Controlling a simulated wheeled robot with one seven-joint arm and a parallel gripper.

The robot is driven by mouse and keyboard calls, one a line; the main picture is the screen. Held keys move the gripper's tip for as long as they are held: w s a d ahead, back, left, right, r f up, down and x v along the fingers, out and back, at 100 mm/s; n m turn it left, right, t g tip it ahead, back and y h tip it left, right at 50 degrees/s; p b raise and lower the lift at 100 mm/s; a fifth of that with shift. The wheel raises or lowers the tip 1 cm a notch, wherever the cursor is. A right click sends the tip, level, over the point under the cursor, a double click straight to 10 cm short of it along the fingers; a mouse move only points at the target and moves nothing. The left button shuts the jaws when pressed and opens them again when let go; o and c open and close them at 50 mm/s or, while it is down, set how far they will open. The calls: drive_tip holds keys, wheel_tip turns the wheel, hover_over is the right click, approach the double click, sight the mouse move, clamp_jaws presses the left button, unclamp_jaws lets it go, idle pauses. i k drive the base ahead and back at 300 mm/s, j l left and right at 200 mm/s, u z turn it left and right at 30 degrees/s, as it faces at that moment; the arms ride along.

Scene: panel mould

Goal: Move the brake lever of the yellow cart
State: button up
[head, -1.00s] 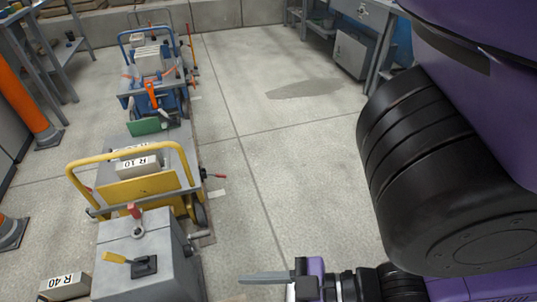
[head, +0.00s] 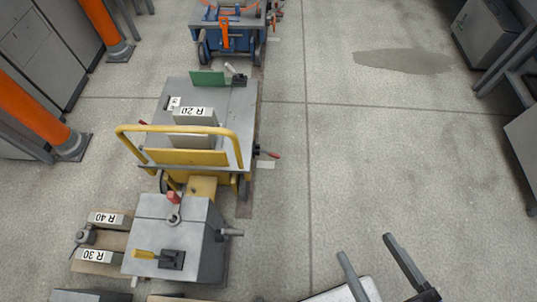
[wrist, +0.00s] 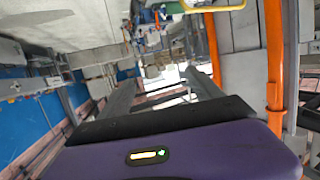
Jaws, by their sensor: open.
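The yellow cart (head: 187,157) stands left of centre in the head view, with a yellow push handle and a grey deck. A grey box (head: 150,208) in front of the cart carries a red-knobbed lever (head: 173,207) and a yellow-handled lever (head: 155,256). My gripper (head: 365,247) is open and empty, right of the cart and apart from it. Its fingers also show in the wrist view (wrist: 158,88).
A blue cart (head: 228,35) with an orange lever stands behind the yellow one. Blocks marked R 20 (head: 195,116), R 40 (head: 108,220) and R 30 (head: 97,257) lie about. Orange posts (head: 102,20) stand at left.

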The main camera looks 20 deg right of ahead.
sight(271, 153)
drive_tip(key=l+u, duration=0.1)
drive_tip(key=u, duration=0.4)
drive_tip(key=l+u, duration=0.1)
drive_tip(key=u, duration=0.4)
drive_tip(key=l+u, duration=0.15)
drive_tip(key=u, duration=0.3)
drive_tip(key=l+u, duration=0.1)
drive_tip(key=u, duration=0.4)
drive_tip(key=l+u, duration=0.15)
drive_tip(key=u, duration=0.85)
drive_tip(key=k+l+u, duration=0.1)
drive_tip(key=u, duration=0.85)
drive_tip(key=k+l, duration=0.2)
drive_tip(key=z, duration=0.5)
drive_tip(key=l+z, duration=0.15)
drive_tip(key=z, duration=0.3)
drive_tip(key=k+l+z, duration=0.1)
drive_tip(key=z, duration=0.9)
drive_tip(key=l+z, duration=0.15)
drive_tip(key=z, duration=0.35)
drive_tip(key=l+z, duration=0.1)
drive_tip(key=z, duration=0.85)
drive_tip(key=i+l+z, duration=0.1)
drive_tip(key=z, duration=0.4)
